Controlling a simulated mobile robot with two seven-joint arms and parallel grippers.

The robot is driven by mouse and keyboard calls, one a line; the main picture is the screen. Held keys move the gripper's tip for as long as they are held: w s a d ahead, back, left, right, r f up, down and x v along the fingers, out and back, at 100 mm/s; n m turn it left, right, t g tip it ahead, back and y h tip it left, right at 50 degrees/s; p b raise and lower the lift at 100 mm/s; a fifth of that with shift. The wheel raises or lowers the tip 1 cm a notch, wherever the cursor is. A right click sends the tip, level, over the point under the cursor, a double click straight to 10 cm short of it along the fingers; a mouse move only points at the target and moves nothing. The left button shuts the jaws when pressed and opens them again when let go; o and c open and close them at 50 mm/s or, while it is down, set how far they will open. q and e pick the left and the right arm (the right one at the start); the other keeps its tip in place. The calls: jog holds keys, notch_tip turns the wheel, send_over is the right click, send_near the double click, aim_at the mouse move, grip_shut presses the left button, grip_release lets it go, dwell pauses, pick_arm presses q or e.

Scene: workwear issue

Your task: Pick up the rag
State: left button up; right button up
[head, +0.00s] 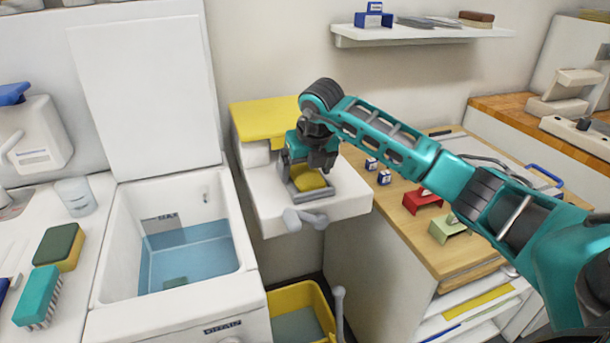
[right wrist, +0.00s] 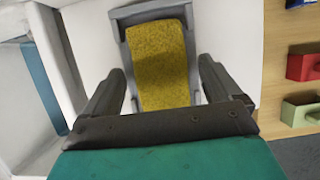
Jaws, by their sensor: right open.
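A yellow, rough-textured piece that looks like the rag (head: 308,178) lies in a grey tray-like holder (head: 307,195) on a white unit. In the right wrist view the rag (right wrist: 158,65) lies flat in the holder (right wrist: 120,20), between my fingers as seen from above. My right gripper (head: 308,163) is open and empty, over the holder and pointing down. In the right wrist view its two fingers (right wrist: 162,78) stand on either side of the rag; I cannot tell how much height is left between. My left gripper is not in view.
A lidded white basin (head: 102,270) with blue water stands to the left. A sponge (head: 59,247) and a teal brush (head: 38,297) lie beside it. Right of the holder, a wooden top (head: 395,200) carries red and green blocks. A yellow bin (head: 325,310) stands below.

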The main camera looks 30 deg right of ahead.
jog(key=c, duration=1.2)
jog(key=shift+c, duration=0.2)
jog(key=shift+r, duration=0.15)
